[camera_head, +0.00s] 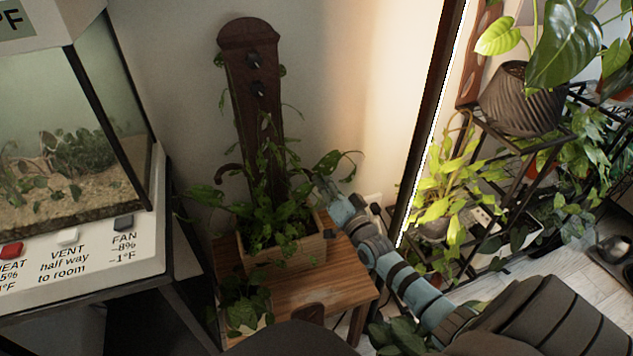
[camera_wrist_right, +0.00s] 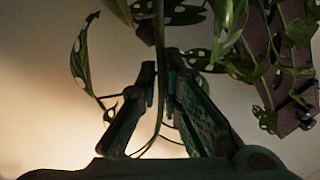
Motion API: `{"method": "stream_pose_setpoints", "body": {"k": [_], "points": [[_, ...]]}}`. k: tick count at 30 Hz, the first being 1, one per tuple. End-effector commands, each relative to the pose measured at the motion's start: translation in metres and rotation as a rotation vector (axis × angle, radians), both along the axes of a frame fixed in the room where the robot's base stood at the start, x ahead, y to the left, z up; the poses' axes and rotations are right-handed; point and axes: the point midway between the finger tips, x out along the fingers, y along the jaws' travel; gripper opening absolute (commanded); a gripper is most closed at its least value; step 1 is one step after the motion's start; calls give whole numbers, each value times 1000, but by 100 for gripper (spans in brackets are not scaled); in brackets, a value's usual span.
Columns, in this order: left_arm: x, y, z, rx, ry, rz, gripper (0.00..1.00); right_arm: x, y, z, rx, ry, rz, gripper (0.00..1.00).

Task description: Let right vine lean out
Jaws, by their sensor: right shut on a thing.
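A leafy vine plant (camera_head: 262,215) grows from a wooden planter box (camera_head: 290,254) in front of a tall brown wooden post (camera_head: 241,80) with dark knobs. A vine (camera_head: 335,163) spreads out on the right side of the post. My right gripper (camera_head: 322,186) is at this right side, just above the planter's right end. In the right wrist view, my right gripper (camera_wrist_right: 162,78) is shut on the stem of the right vine (camera_wrist_right: 159,42), which passes between its fingertips. Holed leaves hang around it. My left gripper is not in view.
The planter stands on a small wooden table (camera_head: 338,285). A glass terrarium (camera_head: 75,130) with a labelled control panel (camera_head: 75,255) stands at the left. A black metal rack (camera_head: 495,140) with potted plants is at the right, behind a dark lit frame (camera_head: 425,130).

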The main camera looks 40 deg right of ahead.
Motion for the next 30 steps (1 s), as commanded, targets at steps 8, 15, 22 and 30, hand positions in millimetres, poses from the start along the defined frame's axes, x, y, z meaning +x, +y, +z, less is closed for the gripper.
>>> {"method": "stream_pose_setpoints", "body": {"k": [8,15,22,30], "points": [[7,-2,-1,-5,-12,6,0,0,-2,-4,26,-4,2,0],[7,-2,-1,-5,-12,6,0,0,-2,-3,25,-4,2,0],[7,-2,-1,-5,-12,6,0,0,-2,-3,25,-5,3,28],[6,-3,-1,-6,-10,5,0,-5,-1,-4,25,-5,3,28]]}}
